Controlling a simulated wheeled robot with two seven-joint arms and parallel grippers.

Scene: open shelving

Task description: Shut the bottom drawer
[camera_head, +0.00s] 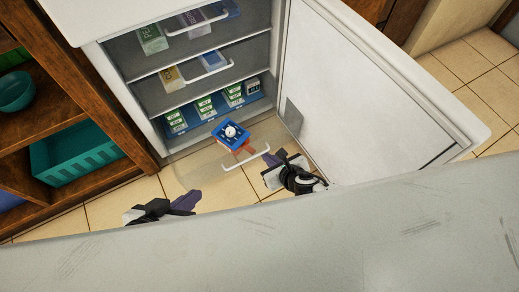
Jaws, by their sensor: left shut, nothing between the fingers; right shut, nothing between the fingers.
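The bottom drawer (190,168) is a clear, see-through drawer pulled out of the open fridge, low over the tiled floor. Its white handle (248,164) is at the front. A blue and orange box (231,131) and several green-and-white cartons (205,108) show in the drawer area. My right gripper (268,160) is shut and empty, close to the right end of the handle; I cannot tell whether it touches. My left gripper (190,201) is shut and empty, in front of the drawer to the left of the handle.
The fridge door (350,90) stands wide open on the right. Wooden shelving (85,85) with a teal bin (75,158) and a teal bowl (16,92) is at the left. Upper fridge shelves (195,60) hold boxes. A grey surface (260,245) fills the foreground.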

